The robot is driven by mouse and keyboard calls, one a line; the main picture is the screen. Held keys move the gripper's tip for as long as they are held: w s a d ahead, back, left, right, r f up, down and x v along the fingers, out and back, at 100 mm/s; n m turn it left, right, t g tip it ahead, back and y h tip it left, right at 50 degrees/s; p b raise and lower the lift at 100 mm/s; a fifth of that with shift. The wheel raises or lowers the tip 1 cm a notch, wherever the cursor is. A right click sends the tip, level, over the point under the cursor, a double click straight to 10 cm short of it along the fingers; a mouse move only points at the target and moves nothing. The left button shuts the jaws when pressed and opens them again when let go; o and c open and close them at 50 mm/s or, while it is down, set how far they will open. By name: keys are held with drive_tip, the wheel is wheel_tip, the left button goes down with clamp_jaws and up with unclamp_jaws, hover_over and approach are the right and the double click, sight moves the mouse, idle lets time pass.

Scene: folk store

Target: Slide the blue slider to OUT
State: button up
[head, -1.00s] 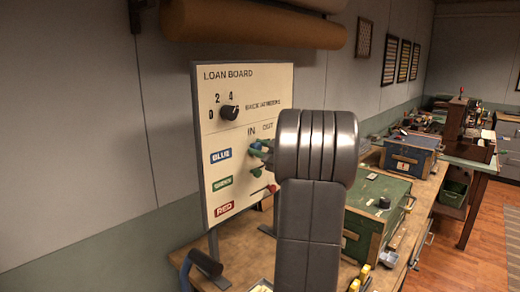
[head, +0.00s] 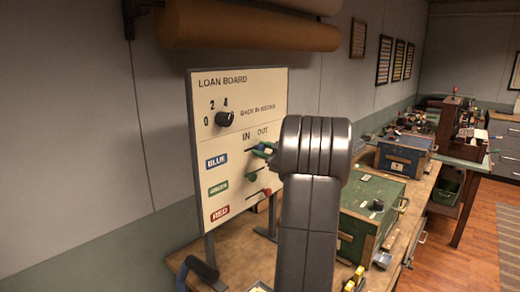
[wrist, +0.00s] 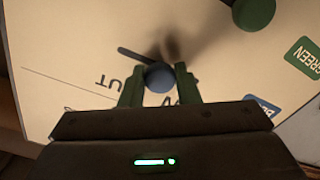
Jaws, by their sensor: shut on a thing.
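The loan board (head: 235,100) stands upright on the bench, with IN and OUT columns over blue, green and red rows. In the wrist view, which shows the board upside down, the blue slider knob (wrist: 158,77) is between the two green fingertips of my gripper (wrist: 158,82), which is shut on it. A dark stretch of its slot (wrist: 132,54) shows on the OUT-label side of the knob; the other side is hidden by a finger and shadow. In the head view my gripper (head: 264,151) is at the blue row, and my wrist hides part of the board's right side.
The green knob (wrist: 254,12) is close by in the wrist view. The red knob (head: 266,191) is lower on the board. A dial (head: 226,119) is above. A green box (head: 372,205) stands on the bench to the right, and a roll (head: 245,25) hangs above.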

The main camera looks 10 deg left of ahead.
drive_tip(key=shift+w+d+p, duration=0.5)
drive_tip(key=shift+w+p, duration=0.05)
drive_tip(key=shift+w, duration=0.2)
drive_tip(key=shift+w+d+p, duration=0.5)
drive_tip(key=shift+w+p, duration=0.05)
drive_tip(key=shift+w, duration=0.2)
drive_tip(key=o, duration=0.9)
drive_tip(key=v, duration=0.9)
drive_tip(key=shift+x, duration=4.3)
